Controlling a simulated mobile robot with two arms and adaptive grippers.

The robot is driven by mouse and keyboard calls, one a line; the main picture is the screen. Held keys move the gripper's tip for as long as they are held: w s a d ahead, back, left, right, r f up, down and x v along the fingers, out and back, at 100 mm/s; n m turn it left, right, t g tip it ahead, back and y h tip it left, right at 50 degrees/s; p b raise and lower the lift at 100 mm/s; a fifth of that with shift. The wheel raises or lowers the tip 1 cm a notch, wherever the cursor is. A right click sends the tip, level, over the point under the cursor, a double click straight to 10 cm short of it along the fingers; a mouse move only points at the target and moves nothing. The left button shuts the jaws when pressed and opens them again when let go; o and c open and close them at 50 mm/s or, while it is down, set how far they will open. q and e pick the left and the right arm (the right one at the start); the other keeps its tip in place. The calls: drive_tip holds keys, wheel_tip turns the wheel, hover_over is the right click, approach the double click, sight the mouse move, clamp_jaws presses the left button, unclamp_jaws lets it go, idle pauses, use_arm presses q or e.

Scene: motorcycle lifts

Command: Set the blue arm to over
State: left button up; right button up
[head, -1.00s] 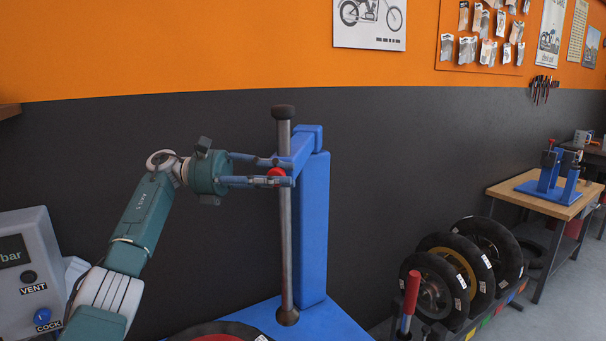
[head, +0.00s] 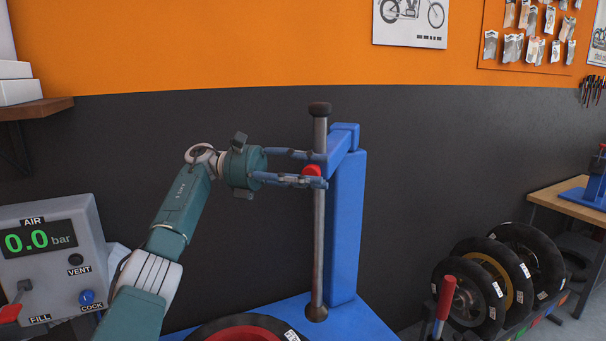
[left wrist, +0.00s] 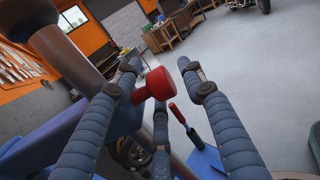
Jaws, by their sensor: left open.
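The blue arm (head: 341,146) juts from the top of a blue upright post (head: 345,225) toward a vertical grey rod (head: 319,235) with a dark cap. A red knob (head: 311,171) sits at the arm's near end by the rod; it also shows in the left wrist view (left wrist: 160,84). My left gripper (head: 319,170) is open, with its fingers spread above and below the knob in the head view. In the left wrist view the knob lies between the open fingers; I cannot tell whether they touch it. My right gripper is not in view.
The post stands on a blue base (head: 355,322) with a wheel (head: 248,331) low in front. An air panel (head: 55,260) reading 0.0 bar is at the left. A rack of tyres (head: 500,275) and a red-handled lever (head: 445,298) are at the right. The dark wall lies behind.

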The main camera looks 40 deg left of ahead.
use_arm(q)
drive_tip(key=shift+v, duration=3.55)
